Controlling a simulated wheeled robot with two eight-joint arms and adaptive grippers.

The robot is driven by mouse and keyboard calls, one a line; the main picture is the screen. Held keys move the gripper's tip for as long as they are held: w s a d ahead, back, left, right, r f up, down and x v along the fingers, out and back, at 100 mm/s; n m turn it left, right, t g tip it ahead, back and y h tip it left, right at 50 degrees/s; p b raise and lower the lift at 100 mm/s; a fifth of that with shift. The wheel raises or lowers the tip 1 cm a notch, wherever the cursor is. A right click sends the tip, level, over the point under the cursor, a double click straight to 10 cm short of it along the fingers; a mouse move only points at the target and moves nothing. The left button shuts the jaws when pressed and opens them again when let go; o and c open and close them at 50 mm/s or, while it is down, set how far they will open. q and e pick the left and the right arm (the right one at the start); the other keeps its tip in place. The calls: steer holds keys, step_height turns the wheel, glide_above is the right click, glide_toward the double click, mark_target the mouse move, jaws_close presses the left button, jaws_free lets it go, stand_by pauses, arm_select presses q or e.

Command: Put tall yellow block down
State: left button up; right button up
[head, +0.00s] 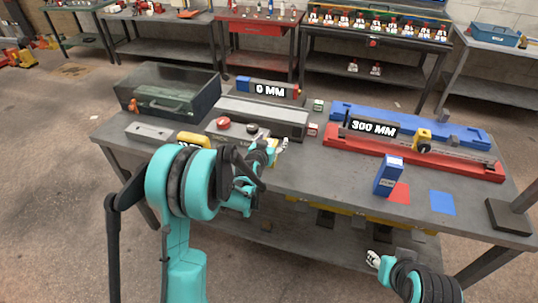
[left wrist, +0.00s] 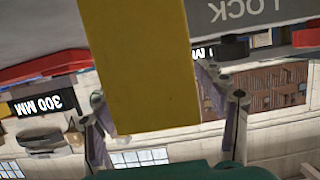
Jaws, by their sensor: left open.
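The tall yellow block (left wrist: 145,60) fills the upper middle of the left wrist view, between the two fingers of my left gripper (left wrist: 168,112). The fingers are apart; a gap shows between the block and the right-hand finger, while the left-hand finger is close to the block's edge. In the head view my left gripper (head: 272,150) is over the middle of the bench (head: 310,185), and its own arm hides much of it. I cannot clearly make out the block there, nor what its lower end touches. My right gripper (head: 374,258) is low, in front of the bench edge, with unclear fingers.
A blue block (head: 386,178) stands upright by a red square (head: 400,193); a blue square (head: 442,203) lies to the right. A red rail (head: 450,165) with a 300 MM sign (head: 374,126) is behind. A clear-lidded case (head: 165,92) stands at the back left.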

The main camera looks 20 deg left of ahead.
arm_select(q)
jaws_close()
steer(key=shift+r, duration=0.1)
stand_by(0.6)
